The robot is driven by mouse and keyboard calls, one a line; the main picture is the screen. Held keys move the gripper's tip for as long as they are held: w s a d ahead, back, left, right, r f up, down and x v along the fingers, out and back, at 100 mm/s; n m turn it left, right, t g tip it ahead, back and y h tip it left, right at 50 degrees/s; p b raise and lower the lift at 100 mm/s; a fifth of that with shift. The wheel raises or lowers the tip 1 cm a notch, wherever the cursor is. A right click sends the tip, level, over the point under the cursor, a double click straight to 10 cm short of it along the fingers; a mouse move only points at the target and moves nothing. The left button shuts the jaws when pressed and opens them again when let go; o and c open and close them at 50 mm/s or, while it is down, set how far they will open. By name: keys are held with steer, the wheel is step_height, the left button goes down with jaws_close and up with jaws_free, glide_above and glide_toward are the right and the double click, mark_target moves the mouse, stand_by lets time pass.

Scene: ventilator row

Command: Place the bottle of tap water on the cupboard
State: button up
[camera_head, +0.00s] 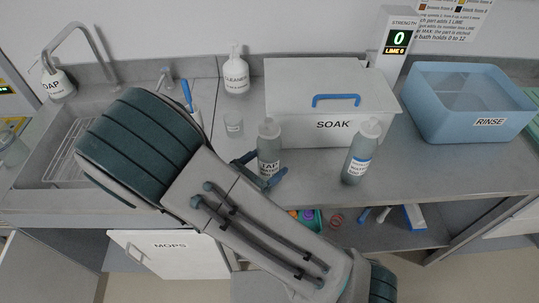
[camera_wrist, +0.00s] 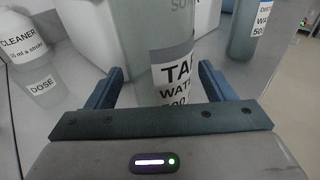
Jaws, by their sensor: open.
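The bottle of tap water (camera_head: 268,146) stands upright on the counter, in front of the white SOAK box. Its "TAP WATER" label faces the wrist camera, where the bottle (camera_wrist: 171,60) fills the middle. My gripper (camera_head: 262,172) is open around the bottle's lower part, with one blue finger on each side. In the wrist view, my gripper (camera_wrist: 162,85) shows gaps between fingers and bottle. A cupboard front marked MOPS (camera_head: 170,254) is below the counter at lower left; no other cupboard is clearly seen.
A second water bottle (camera_head: 361,152) stands close on the right. The SOAK box (camera_head: 328,103) is right behind. A cleaner bottle (camera_head: 236,70) and a dose cup (camera_head: 233,124) are at the left. A blue RINSE tub (camera_head: 468,104) is at the right. A lower shelf holds small items.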

steer(key=shift+w+d, duration=0.3)
steer(key=shift+d, duration=0.05)
stand_by(0.4)
steer(key=c, duration=1)
